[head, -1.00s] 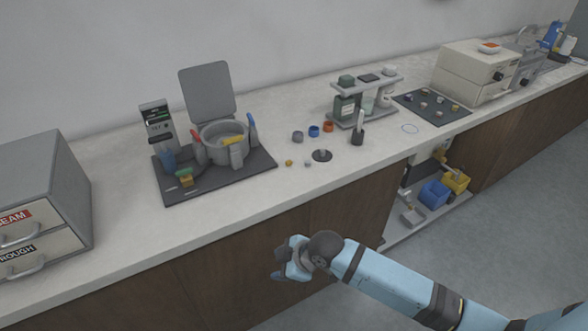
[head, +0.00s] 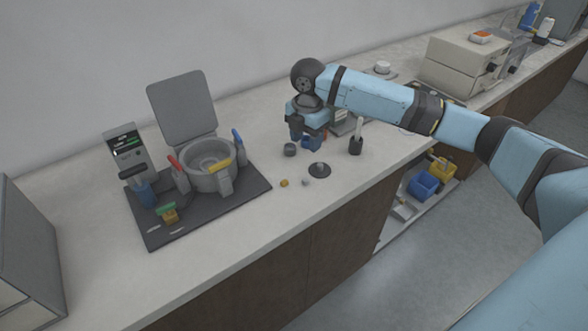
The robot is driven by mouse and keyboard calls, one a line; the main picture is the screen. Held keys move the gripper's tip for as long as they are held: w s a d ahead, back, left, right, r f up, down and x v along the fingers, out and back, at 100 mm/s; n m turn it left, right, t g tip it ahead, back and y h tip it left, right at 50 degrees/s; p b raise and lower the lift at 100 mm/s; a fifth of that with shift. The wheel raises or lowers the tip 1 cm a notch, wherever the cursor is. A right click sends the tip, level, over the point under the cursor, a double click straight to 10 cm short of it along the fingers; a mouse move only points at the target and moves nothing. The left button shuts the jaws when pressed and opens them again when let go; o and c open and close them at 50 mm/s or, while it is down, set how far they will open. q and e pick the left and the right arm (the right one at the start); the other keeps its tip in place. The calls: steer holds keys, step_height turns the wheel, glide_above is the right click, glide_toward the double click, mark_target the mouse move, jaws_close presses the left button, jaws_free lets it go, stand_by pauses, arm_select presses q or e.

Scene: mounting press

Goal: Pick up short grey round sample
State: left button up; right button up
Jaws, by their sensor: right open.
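A small grey round piece (head: 305,182) sits on the white counter beside a small yellow piece (head: 284,183). A larger, short grey round piece (head: 290,149) stands farther back, in front of my right gripper. I cannot tell for certain which grey piece is the sample. My right gripper (head: 306,138) is open and points down over the counter, just behind and right of the larger grey piece. It partly hides a blue ring (head: 308,145) and an orange ring (head: 321,141). My left gripper is not in view.
The mounting press (head: 209,166) with its raised lid stands on a dark mat (head: 240,199) at left. A dark disc (head: 319,170) and a dark holder with a white stick (head: 356,146) are near the front edge. Bare counter lies in front of the mat.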

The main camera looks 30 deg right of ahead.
mark_target(306, 180)
steer(key=f, duration=0.7)
steer(key=shift+s+f, duration=0.25)
steer(key=shift+f, duration=0.1)
steer(key=shift+f+b, duration=0.3)
steer(key=shift+f, duration=0.4)
step_height(306, 180, down, 4)
steer(key=shift+f, duration=0.2)
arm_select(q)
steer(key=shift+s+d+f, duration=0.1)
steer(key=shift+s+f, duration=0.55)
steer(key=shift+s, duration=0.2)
arm_select(e)
jaws_close()
